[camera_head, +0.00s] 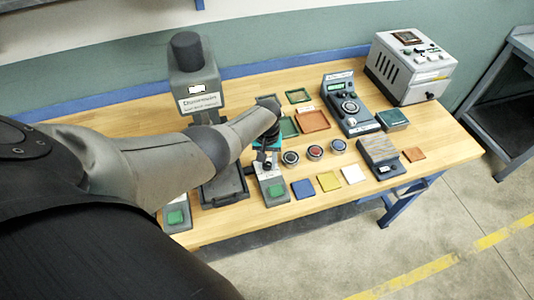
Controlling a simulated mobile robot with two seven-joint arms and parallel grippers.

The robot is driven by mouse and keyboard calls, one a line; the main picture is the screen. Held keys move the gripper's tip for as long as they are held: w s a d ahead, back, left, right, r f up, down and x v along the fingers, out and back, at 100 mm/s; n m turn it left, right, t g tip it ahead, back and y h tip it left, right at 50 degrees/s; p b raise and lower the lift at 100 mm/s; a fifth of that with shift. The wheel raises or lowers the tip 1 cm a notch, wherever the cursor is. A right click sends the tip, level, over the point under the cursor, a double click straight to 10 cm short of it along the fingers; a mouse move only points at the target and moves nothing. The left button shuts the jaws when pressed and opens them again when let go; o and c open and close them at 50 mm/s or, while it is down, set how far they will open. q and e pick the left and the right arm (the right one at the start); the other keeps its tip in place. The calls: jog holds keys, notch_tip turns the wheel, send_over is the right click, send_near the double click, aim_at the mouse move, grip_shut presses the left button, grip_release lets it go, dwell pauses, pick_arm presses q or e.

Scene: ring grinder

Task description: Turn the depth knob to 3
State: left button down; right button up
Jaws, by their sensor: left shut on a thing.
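My left arm comes in from the left, and my left gripper (267,153) points down at the far end of a small grey unit (270,181) with a green pad (276,190). The gripper is shut on a small part there, which looks like the depth knob. My wrist and fingers hide most of that part, so its pointer and numbers cannot be read. The tall grey machine (195,85) with a dark round top stands behind my arm; the arm covers part of it. My right gripper is not in view.
Several round dials or tins (315,152) and coloured tiles (329,181) lie right of the gripper. A dark control box (348,104) with a green display and a grey cabinet (409,67) stand farther right. Bare wood (440,138) shows at the right end.

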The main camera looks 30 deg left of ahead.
aim_at(267, 164)
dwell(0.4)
pick_arm(q)
jog(key=c, duration=0.5)
grip_release()
notch_tip(267, 164, up, 3)
jog(key=shift+f+p, duration=0.2)
jog(key=shift+p, duration=0.75)
jog(key=shift+r, duration=1.15)
notch_tip(267, 164, up, 10)
jog(key=shift+r, duration=0.2)
